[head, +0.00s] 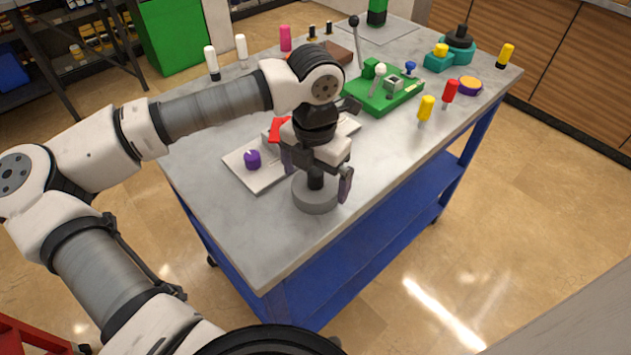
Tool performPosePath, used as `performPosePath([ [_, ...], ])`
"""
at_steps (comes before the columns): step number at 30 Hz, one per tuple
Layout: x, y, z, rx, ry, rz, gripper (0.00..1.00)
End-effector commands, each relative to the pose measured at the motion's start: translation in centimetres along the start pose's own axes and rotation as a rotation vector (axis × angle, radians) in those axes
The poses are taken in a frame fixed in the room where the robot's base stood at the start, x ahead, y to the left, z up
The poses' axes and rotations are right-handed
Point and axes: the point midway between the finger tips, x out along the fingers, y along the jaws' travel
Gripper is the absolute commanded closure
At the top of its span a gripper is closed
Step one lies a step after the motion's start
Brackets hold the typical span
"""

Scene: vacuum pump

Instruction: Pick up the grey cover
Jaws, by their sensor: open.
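The grey cover (315,194) is a round grey disc with a dark upright knob in its middle. It sits on the grey tabletop near the table's front edge. My gripper (317,180) is right above it, pointing down, with its two fingers apart on either side of the dark knob. The fingers do not appear to press on the knob. My gripper hides part of the knob and the far side of the cover.
Behind the gripper lies a pale plate (240,168) with a purple knob (252,159) and a red part (279,128). A green fixture (385,98) with levers stands farther back. Yellow (426,108) and red (450,92) handled tools stand at right. The table's front left is clear.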

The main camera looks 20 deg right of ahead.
Motion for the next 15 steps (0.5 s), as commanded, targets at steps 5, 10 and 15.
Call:
performPosePath([
  [5,1.8,0.0,0.0,0.0,0.0,-0.002,0.0],
  [10,2.2,0.0,0.0,0.0,-0.001,0.0,0.0],
  [15,2.1,0.0,0.0,0.0,-0.001,0.0,0.1],
])
